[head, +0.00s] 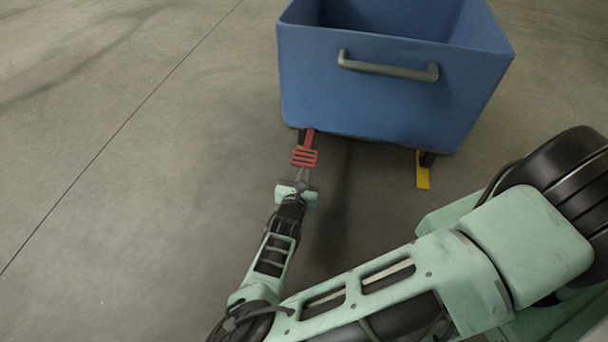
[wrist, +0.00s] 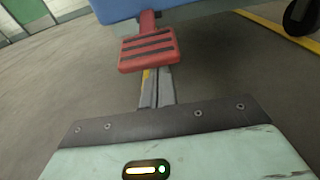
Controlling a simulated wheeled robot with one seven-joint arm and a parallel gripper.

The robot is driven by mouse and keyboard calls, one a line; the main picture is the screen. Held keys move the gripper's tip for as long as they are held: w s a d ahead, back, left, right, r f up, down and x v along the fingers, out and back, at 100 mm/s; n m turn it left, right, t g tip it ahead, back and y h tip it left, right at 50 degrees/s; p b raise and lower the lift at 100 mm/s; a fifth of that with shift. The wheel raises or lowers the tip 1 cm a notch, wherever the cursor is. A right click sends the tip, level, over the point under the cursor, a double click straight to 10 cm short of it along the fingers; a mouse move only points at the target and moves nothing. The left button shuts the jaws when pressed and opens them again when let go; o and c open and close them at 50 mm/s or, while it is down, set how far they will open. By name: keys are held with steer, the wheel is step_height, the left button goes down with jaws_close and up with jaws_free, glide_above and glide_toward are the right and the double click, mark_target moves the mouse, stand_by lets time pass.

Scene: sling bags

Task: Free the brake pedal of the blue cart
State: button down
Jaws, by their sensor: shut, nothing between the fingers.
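The blue cart (head: 375,95) stands on the floor at the upper middle of the head view, with a grey handle (head: 388,66) on its near side. The red brake pedal (head: 305,157) with dark grip stripes sticks out low at the cart's near left corner; it also shows in the wrist view (wrist: 148,50). My gripper (head: 303,172) is shut and empty, right at the pedal's near edge. In the wrist view the closed fingers (wrist: 157,80) reach up to the pedal's lower edge, and their tips seem to be under it. I cannot tell whether they touch it.
A yellow piece (head: 422,170) lies low by the cart's near right wheel (head: 427,159). A yellow floor line (wrist: 270,25) and a dark wheel (wrist: 301,16) show in the wrist view. The floor left of the cart is clear.

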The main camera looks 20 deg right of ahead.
steer(key=g+y+p, duration=0.2)
steer(key=g+p, duration=0.1)
steer(key=p, duration=1.3)
glide_toward(308, 155)
steer(key=x, duration=0.4)
steer(key=shift+w, duration=0.15)
steer(key=shift+d+r+p, duration=0.1)
steer(key=shift+r+p, duration=0.6)
steer(key=shift+p, duration=0.5)
steer(key=shift+w, duration=0.1)
